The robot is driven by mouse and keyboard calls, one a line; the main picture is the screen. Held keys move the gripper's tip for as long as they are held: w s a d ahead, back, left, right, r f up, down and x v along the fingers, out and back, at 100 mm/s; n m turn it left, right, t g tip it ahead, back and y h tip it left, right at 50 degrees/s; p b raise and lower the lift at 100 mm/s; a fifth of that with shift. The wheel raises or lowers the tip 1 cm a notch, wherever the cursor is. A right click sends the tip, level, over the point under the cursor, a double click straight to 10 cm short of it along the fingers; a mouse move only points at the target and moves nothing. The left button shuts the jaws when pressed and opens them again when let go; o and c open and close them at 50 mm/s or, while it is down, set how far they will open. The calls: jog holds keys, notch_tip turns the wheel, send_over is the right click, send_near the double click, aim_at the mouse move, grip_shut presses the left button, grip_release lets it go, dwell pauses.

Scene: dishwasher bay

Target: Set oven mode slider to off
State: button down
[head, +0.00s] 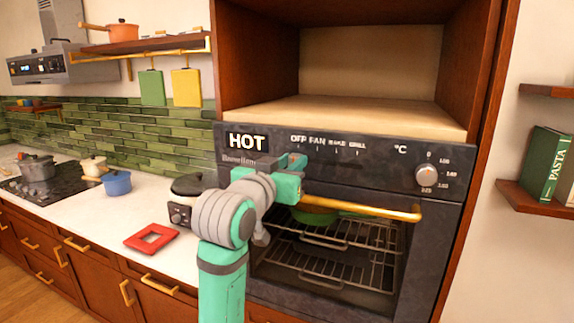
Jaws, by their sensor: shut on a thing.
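The oven's dark control panel (381,168) faces me, with the labels OFF, FAN, BAKE and GRILL (328,142) along its upper edge. My gripper (299,161) is at the panel, just below the OFF label. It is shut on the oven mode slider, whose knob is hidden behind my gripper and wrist. The fingers are too small to make out clearly. A display (247,142) at the panel's left reads HOT.
A temperature knob (426,175) is at the panel's right. The oven's gold handle (365,209) runs just below my gripper. A green pan (315,215) shows behind the door glass. A rice cooker (181,215) and red frame (151,238) are on the counter.

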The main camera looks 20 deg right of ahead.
jog(key=shift+w+a, duration=0.2)
jog(key=c, duration=1.5)
grip_release()
jog(key=v, duration=1)
jog(key=shift+s+a, duration=0.25)
jog(key=shift+s, duration=0.1)
